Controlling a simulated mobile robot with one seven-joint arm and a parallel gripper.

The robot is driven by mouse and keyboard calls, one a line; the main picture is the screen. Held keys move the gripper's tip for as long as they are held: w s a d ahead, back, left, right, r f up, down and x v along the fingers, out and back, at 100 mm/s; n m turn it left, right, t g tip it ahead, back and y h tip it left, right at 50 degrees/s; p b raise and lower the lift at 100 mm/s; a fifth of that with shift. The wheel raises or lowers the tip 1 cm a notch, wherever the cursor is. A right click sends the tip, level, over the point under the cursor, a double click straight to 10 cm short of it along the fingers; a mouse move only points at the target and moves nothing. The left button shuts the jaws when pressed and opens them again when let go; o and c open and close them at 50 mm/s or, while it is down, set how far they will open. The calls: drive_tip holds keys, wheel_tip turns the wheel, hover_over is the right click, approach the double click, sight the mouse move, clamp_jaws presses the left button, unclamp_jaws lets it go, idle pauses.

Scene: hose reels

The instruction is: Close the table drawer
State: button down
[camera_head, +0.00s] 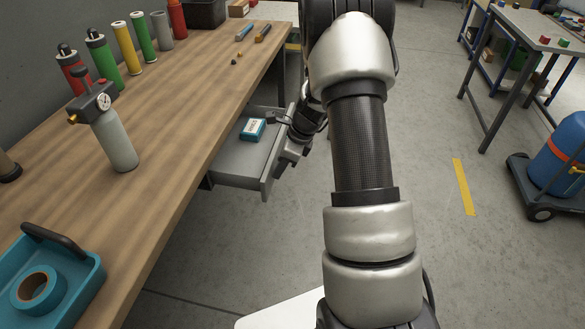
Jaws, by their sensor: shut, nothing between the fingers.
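The table drawer (236,168) is pulled out from under the right edge of the wooden workbench (190,110). It is grey, and a small blue box with a white label (253,129) lies in it. My gripper (279,167) is at the drawer's front panel, on its outer side. It is shut and holds nothing. Its fingertips are small and partly hidden, so I cannot tell whether they touch the panel. My arm crosses the middle of the view.
Several coloured cylinders and a gauge-topped canister (115,135) stand on the bench. A teal tray (82,289) with a tape roll is at the near left. A second table (530,30) and a cart with a blue tank (560,155) stand at right. Floor between is clear.

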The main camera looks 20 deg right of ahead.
drive_tip(key=w+a+p, duration=0.1)
drive_tip(key=w+a, duration=0.2)
drive_tip(key=a, duration=0.1)
drive_tip(key=w+a+p, duration=0.2)
drive_tip(key=w+a, duration=0.1)
drive_tip(key=a, duration=0.2)
drive_tip(key=w+a+p, duration=0.1)
drive_tip(key=w+a, duration=0.2)
drive_tip(key=a, duration=0.1)
drive_tip(key=shift+a+p, duration=0.2)
drive_tip(key=shift+p, duration=0.2)
drive_tip(key=shift+w+a, duration=0.15)
drive_tip(key=shift+a, duration=0.1)
